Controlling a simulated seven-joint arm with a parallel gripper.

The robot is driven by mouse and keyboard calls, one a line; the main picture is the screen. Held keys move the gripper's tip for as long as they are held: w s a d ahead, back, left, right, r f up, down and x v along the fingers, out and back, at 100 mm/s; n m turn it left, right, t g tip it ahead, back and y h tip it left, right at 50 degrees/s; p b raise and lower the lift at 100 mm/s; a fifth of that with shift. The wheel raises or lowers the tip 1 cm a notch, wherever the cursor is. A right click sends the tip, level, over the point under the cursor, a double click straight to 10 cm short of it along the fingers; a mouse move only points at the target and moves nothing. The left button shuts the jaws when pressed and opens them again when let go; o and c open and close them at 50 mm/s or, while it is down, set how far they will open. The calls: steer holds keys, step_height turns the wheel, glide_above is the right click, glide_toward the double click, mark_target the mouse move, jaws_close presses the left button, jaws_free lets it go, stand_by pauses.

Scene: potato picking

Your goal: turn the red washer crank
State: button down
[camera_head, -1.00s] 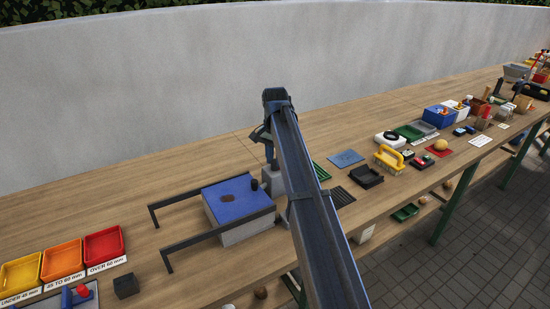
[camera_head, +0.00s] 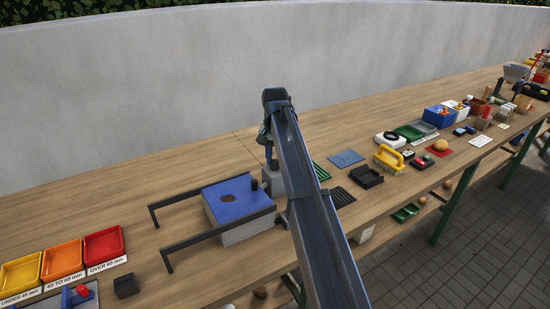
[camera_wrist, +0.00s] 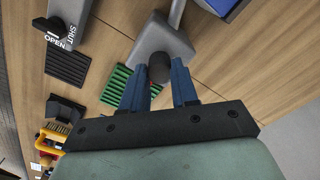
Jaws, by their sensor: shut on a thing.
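In the wrist view my gripper (camera_wrist: 160,78) has its blue fingers on either side of a dark round knob (camera_wrist: 158,67). The knob stands at the front of a grey block (camera_wrist: 162,38), with a grey rod (camera_wrist: 177,14) running up from it. In the head view the grey block (camera_head: 273,182) stands beside a box with a blue top (camera_head: 240,210), which has a brownish opening and a dark peg (camera_head: 254,184). My arm hides most of the gripper there.
Two dark bar frames (camera_head: 205,245) flank the box. Yellow, orange and red trays (camera_head: 104,247) sit at lower left. Green slats (camera_wrist: 116,85) and a dark slatted plate (camera_wrist: 68,66) lie near my gripper. Bare wood (camera_head: 200,165) lies behind the box.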

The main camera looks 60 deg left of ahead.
mark_target(275, 161)
steer(key=c, duration=0.9)
jaws_free()
steer(key=shift+o, duration=0.2)
step_height(275, 161, up, 14)
steer(key=shift+f, duration=0.1)
